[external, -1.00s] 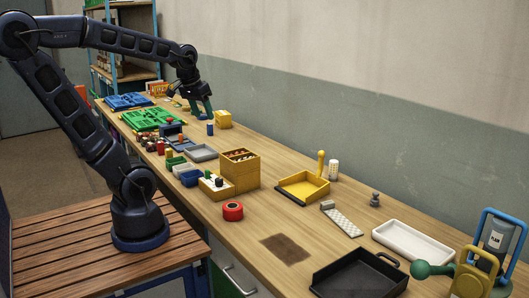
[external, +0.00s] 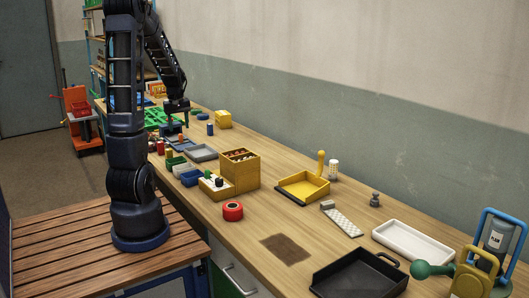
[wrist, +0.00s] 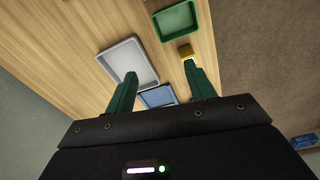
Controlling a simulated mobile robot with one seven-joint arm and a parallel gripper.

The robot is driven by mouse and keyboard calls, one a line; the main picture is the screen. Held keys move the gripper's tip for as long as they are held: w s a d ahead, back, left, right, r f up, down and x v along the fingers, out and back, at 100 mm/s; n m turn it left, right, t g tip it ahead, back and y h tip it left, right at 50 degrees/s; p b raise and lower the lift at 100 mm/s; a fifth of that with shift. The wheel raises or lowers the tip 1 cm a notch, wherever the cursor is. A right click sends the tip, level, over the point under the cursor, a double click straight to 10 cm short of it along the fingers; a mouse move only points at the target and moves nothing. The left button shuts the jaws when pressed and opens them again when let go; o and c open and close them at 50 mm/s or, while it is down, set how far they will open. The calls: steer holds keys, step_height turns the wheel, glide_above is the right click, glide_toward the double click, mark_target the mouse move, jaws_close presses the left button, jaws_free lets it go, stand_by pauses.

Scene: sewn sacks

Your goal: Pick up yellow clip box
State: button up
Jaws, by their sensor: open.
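A small yellow box (wrist: 186,51) shows in the wrist view, just beyond the tip of the right-hand finger. I cannot tell for sure that it is the clip box. A larger yellow box (external: 223,119) stands near the wall side of the bench in the external view. My gripper (wrist: 160,80) is open and empty, with its two green fingers apart and pointing down over the trays. In the external view my gripper (external: 173,127) is above the bench near the green tray, its fingers hard to make out.
The wrist view shows a grey tray (wrist: 112,62), a green tray (wrist: 160,22) and a blue tray (wrist: 158,96) close by. A yellow-brown drawer box (external: 246,176), a red tape roll (external: 233,211) and a yellow dustpan (external: 303,188) stand nearer the external camera.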

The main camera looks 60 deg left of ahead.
mark_target(169, 153)
steer(key=s+a+f, duration=0.1)
steer(key=a, duration=0.1)
steer(key=s+a+f+n, duration=0.1)
steer(key=a+f, duration=0.1)
steer(key=s+a+f+n, duration=0.1)
steer(key=a, duration=0.1)
steer(key=shift+s+a+f+g, duration=0.25)
steer(key=shift+s+f+g, duration=0.05)
steer(key=shift+s+a+f, duration=0.1)
steer(key=shift+f, duration=0.2)
steer(key=shift+d+f, duration=0.2)
steer(key=shift+f, duration=4.95)
steer(key=shift+c, duration=0.2)
steer(key=c, duration=1)
